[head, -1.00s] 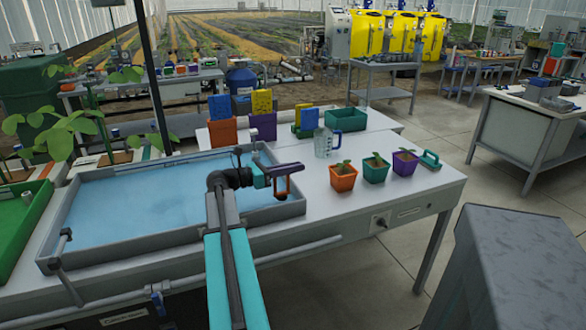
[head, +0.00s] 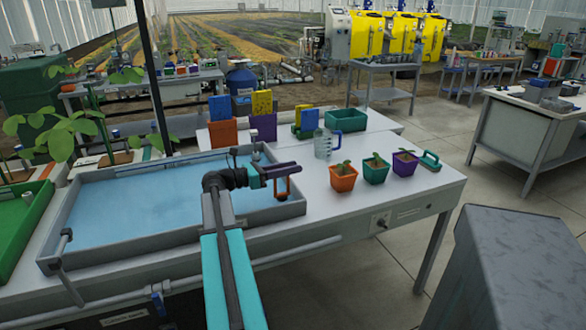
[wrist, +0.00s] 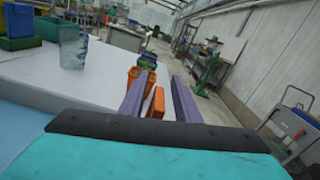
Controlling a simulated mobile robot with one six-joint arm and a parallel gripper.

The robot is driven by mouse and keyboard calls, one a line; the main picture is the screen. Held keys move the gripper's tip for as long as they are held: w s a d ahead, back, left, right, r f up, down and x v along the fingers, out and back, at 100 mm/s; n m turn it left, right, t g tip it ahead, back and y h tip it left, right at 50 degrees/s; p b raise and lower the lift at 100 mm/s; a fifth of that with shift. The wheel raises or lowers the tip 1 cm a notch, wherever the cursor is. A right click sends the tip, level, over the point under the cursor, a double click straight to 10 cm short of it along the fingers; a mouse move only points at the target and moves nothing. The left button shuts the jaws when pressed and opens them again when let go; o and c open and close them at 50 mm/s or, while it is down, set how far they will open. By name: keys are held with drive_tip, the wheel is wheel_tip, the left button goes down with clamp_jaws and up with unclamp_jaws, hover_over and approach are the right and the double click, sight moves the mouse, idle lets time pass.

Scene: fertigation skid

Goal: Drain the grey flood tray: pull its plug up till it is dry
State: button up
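The grey flood tray (head: 180,243) stands on the left part of the bench with a sheet of blue water (head: 150,195) in it. A small upright fitting (head: 255,157) stands near its far right corner; I cannot tell whether it is the plug. My gripper (head: 298,168) is over the tray's right end, pointing right. In the wrist view its two purple fingers (wrist: 160,85) stand apart. An orange piece (wrist: 154,104) shows between them, with a gap on its right; in the head view an orange loop (head: 281,188) hangs under the fingers. I cannot tell what it belongs to.
Orange (head: 343,180), teal (head: 375,172) and purple (head: 404,164) pots with seedlings stand right of the tray. A clear jug (head: 322,144) is behind them. A green tray (head: 20,225) lies at the left. The bench's front right (head: 350,212) is clear.

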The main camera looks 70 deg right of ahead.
drive_tip(key=v, duration=1.2)
drive_tip(key=shift+a, duration=0.15)
drive_tip(key=shift+w+r, duration=0.15)
